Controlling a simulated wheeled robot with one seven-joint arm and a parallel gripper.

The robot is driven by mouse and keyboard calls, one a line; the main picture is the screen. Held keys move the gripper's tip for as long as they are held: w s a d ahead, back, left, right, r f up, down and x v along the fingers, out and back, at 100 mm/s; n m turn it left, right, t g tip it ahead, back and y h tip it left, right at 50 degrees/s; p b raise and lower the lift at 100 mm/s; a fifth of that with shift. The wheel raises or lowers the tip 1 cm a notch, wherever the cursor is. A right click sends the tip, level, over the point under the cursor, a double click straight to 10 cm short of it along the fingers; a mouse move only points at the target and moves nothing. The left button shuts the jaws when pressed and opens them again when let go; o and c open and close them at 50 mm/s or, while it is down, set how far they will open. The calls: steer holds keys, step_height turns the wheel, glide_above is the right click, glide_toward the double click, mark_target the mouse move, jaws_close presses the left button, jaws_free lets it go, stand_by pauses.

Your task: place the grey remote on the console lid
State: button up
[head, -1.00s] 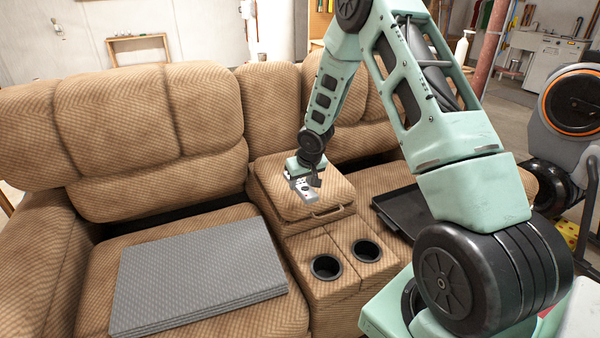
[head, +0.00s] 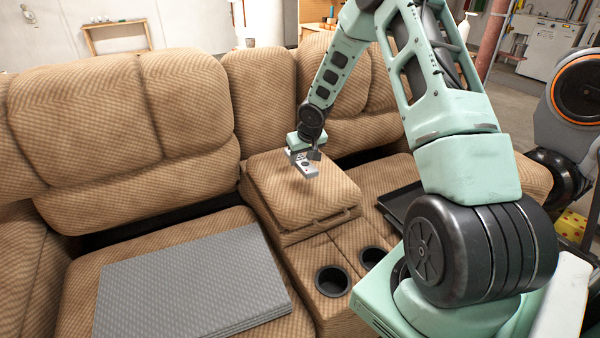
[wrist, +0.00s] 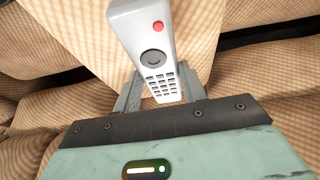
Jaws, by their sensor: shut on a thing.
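The grey remote (wrist: 150,45), pale with a red button and a dark round pad, is held between the fingers of my gripper (wrist: 160,92) in the wrist view. In the head view the remote (head: 309,171) is small, at the tip of my gripper (head: 301,158). The tan woven console lid (head: 285,205) lies below, between the two sofa seats, with a handle at its front. The remote is over the rear part of the lid. I cannot tell whether it touches the lid.
Two cup holders (head: 332,281) sit in front of the lid. A grey stack of flat sheets (head: 190,285) lies on the left seat. A black tray (head: 400,203) is on the right seat. The sofa backrest (head: 258,100) rises behind the lid.

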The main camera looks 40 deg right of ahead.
mark_target(300, 179)
step_height(300, 179, down, 6)
steer(key=shift+f+b, duration=0.25)
steer(key=shift+b, duration=0.7)
steer(key=shift+r, duration=0.1)
steer(key=o, duration=1)
